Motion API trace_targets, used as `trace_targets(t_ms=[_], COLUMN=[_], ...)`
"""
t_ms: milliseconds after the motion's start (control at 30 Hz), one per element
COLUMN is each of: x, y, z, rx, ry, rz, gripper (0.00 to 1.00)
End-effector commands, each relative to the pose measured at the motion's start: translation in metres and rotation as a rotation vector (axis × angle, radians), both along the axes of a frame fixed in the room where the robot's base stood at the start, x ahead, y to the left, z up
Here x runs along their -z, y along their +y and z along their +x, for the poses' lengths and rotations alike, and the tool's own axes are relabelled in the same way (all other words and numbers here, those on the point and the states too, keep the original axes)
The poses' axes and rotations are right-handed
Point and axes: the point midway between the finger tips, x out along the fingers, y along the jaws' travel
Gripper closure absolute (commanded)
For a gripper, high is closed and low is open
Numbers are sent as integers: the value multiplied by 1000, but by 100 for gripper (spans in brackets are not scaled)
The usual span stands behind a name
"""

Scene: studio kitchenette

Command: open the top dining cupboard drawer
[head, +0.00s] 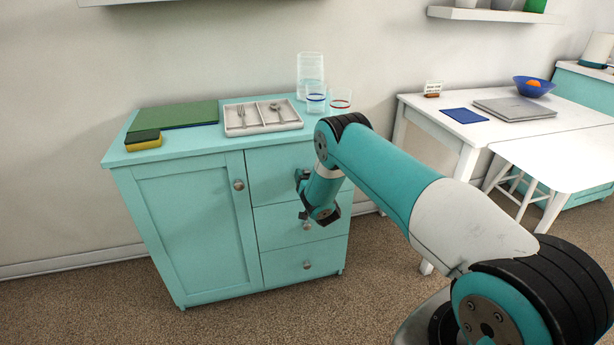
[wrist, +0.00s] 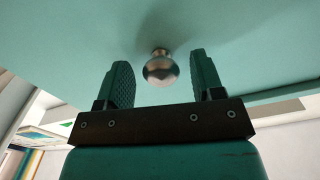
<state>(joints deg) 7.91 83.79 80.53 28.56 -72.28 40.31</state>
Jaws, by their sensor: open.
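The dining cupboard (head: 190,225) is a teal unit with a door at left and a stack of drawers at right. Its top drawer (head: 272,180) looks shut, and my arm covers part of its front. My gripper (wrist: 159,63) is open at the top drawer's front. In the wrist view a round metal knob (wrist: 160,70) on a teal face shows between the two fingers, with a gap on either side. The fingers do not grip it. In the head view that knob is hidden behind my arm.
On the cupboard top stand a cutlery tray (head: 237,130), a green board (head: 178,115), a sponge (head: 143,140) and clear glasses (head: 316,98). Carpet in front of the cupboard is clear.

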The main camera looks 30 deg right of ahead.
Motion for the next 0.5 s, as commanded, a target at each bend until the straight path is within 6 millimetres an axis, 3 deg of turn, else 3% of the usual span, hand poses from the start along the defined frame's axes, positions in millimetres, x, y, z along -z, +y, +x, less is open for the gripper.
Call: trace_targets(t_ms=[467, 500], x=[-1, -1], y=[-1, -1], z=[7, 7], rx=[-4, -4], ry=[0, 0], rz=[-1, -1], gripper=[39, 48])
